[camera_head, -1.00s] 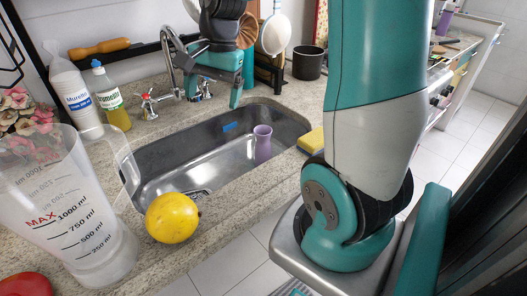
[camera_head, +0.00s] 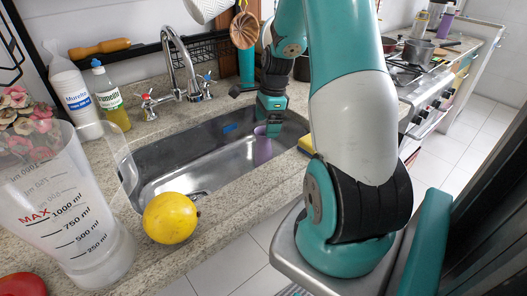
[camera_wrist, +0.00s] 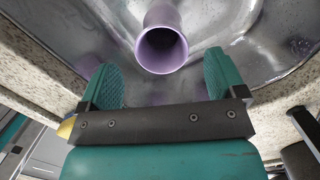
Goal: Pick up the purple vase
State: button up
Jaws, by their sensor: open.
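The purple vase (camera_head: 262,147) stands in the right part of the steel sink (camera_head: 160,190). In the head view its top is partly hidden by my gripper (camera_head: 269,128), which is low over the sink at the vase. In the wrist view the vase (camera_wrist: 162,45) shows its round open mouth towards the camera, between and beyond the two teal fingers. My gripper (camera_wrist: 162,85) is open with nothing between its fingertips that I can see held. I cannot tell from the views whether a finger touches the vase.
A yellow fruit (camera_head: 170,218) and a clear measuring jug (camera_head: 70,215) stand on the near counter. The faucet (camera_head: 178,65) rises behind the sink. Soap bottles (camera_head: 110,97) stand at the back left.

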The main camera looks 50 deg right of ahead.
aim_at(262, 138)
jog(key=f, duration=0.3)
jog(key=w+a+f, duration=0.1)
jog(key=f, duration=0.1)
jog(key=shift+f, duration=0.35)
